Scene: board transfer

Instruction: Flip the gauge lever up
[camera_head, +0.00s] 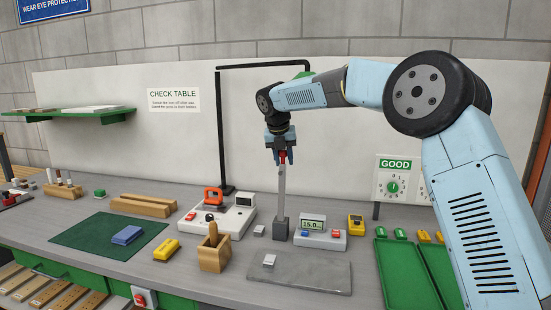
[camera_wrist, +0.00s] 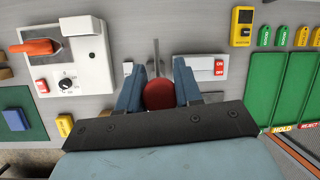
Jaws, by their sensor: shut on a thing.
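A grey upright bar (camera_head: 282,190), which looks like the gauge lever, rises from a dark block (camera_head: 281,229) on the bench. A red knob (camera_head: 283,157) sits at its top. My gripper (camera_head: 282,153) points down from above and is shut on this knob. In the wrist view, the red knob (camera_wrist: 159,94) lies between the two blue fingers of my gripper (camera_wrist: 158,92), and the thin bar (camera_wrist: 156,54) shows beyond it. A grey box with a display (camera_head: 313,224) stands right of the dark block. The fingers partly hide the knob.
A white box (camera_head: 232,222) with an orange handle (camera_head: 213,196) stands left of the bar. A wooden holder (camera_head: 214,257) and a grey slab (camera_head: 300,275) lie in front. Green trays (camera_head: 393,275) are at the right. A black post frame (camera_head: 221,130) stands behind.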

